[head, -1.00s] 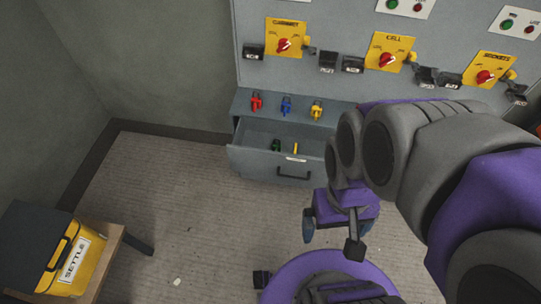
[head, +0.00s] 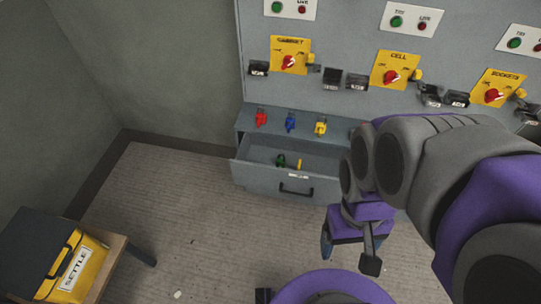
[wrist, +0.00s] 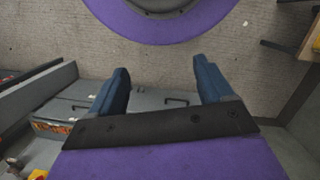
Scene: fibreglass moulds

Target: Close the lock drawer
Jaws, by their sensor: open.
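The lock drawer (head: 260,179) stands pulled out of the grey cabinet, low in the head view. Its front has a dark bar handle (head: 296,191) and a small white label. A green lock (head: 281,160) and a thin yellow item (head: 299,164) lie inside. The drawer's right end is hidden behind my arm. My gripper (head: 347,248) is in front of and to the right of the drawer, apart from it. In the wrist view its two blue fingers (wrist: 163,85) are spread with nothing between them.
Red (head: 261,118), blue (head: 290,121) and yellow (head: 320,127) locks sit on the ledge above the drawer. Yellow switch plates (head: 290,56) line the panel. A yellow case (head: 85,268) marked SETTLE rests on a small table at lower left. The floor before the drawer is clear.

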